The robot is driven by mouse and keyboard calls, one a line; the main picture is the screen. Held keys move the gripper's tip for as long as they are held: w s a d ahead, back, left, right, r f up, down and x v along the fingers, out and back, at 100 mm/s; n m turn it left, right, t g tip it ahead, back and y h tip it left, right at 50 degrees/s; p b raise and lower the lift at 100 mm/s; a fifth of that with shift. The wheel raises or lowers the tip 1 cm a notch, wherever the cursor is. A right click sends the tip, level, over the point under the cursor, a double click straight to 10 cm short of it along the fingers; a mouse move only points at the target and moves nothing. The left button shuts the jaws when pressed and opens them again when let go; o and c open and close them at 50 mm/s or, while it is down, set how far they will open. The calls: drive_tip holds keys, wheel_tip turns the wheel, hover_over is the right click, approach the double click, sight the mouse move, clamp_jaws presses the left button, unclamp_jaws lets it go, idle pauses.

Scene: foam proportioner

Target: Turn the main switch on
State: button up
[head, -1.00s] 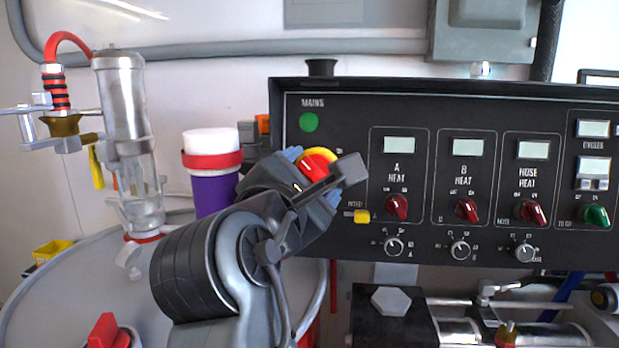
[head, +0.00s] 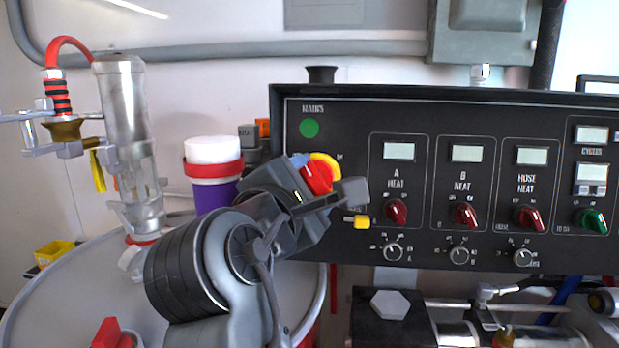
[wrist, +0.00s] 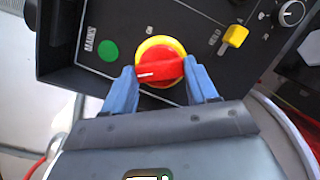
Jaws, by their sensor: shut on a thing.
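The main switch (head: 319,176) is a red knob on a yellow round plate, under the MAINS label and a green round lamp (head: 310,128) on the black control panel. In the wrist view the main switch (wrist: 160,68) has its red handle lying nearly level across the yellow plate. My gripper (wrist: 163,84) has its blue fingers on either side of the red handle, shut on it at its two ends. In the head view my gripper (head: 322,186) covers the lower part of the switch.
The panel (head: 420,120) also carries heat displays and red knobs to the right. A purple cup (head: 212,190) and a metal cylinder stand to the left.

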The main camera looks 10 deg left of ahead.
drive_tip(key=m+p, duration=0.2)
drive_tip(key=m, duration=0.2)
drive_tip(key=shift+r+g, duration=0.2)
drive_tip(key=shift+g, duration=0.2)
drive_tip(key=m+g+p, duration=0.1)
drive_tip(key=m, duration=0.3)
drive_tip(key=shift+r+m+p, duration=0.1)
drive_tip(key=shift+m+p, duration=0.2)
drive_tip(key=shift+p, duration=0.1)
drive_tip(key=m+g+p, duration=0.1)
drive_tip(key=m, duration=0.2)
drive_tip(key=shift+m+g+y+p, duration=0.3)
drive_tip(key=shift+m+g+y, duration=0.15)
drive_tip(key=shift+m, duration=1.35)
drive_tip(key=shift+d, duration=0.1)
drive_tip(key=o, duration=1.1)
drive_tip(key=shift+w, duration=0.1)
drive_tip(key=shift+c, duration=0.2)
drive_tip(key=shift+r, duration=0.1)
